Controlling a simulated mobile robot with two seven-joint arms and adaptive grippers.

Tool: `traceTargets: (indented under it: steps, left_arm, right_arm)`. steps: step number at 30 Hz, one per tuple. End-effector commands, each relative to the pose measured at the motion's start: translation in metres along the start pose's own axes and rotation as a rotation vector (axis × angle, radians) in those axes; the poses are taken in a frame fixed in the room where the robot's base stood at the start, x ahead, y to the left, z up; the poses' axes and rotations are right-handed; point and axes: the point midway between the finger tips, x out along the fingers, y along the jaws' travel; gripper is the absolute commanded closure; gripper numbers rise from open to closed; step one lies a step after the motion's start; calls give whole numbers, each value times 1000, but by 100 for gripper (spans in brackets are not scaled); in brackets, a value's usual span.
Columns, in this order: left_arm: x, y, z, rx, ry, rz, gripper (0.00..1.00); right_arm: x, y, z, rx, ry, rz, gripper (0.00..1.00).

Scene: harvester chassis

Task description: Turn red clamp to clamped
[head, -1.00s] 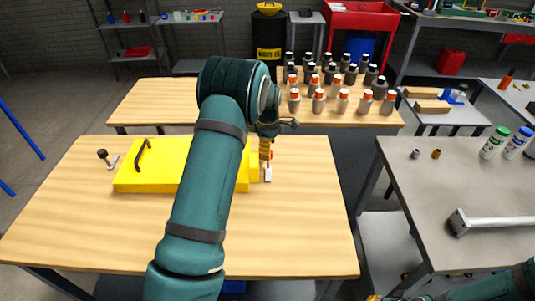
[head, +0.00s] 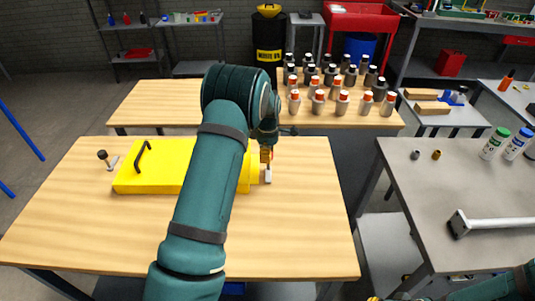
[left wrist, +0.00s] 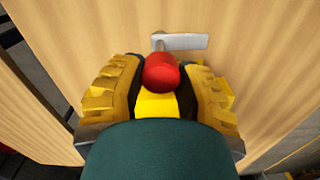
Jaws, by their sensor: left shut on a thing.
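The yellow chassis block (head: 152,172) lies on the near wooden table. The red clamp (left wrist: 161,74) shows as a rounded red knob between the two yellow-padded fingers of my left gripper (left wrist: 160,90) in the left wrist view. The fingers are shut on it. In the head view my left gripper (head: 266,152) is at the block's right end, and my arm hides much of the block. A pale metal plate (left wrist: 185,41) sticks out beyond the knob; it also shows in the head view (head: 268,176). My right gripper shows only in part at the bottom edge.
A black knob (head: 102,154) on a metal piece stands at the block's left end, beside a black handle (head: 142,156). Several bottles (head: 341,102) stand on the rear table. A grey table (head: 440,185) is to the right. The wooden table's front right is clear.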

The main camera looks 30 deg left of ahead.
Motion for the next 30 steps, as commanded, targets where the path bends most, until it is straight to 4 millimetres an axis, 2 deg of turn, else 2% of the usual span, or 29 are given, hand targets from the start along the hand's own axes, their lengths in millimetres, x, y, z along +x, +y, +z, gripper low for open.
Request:
traceTargets:
  steps: [11, 30]
  left_arm:
    - [0, 0, -1, 162, 1, -1, 100]
    - [1, 2, 0, 758, 0, -1, 100]
  right_arm:
    - [-1, 0, -1, 0, 1, 0, 100]
    - [-1, 0, -1, 0, 2, 0, 100]
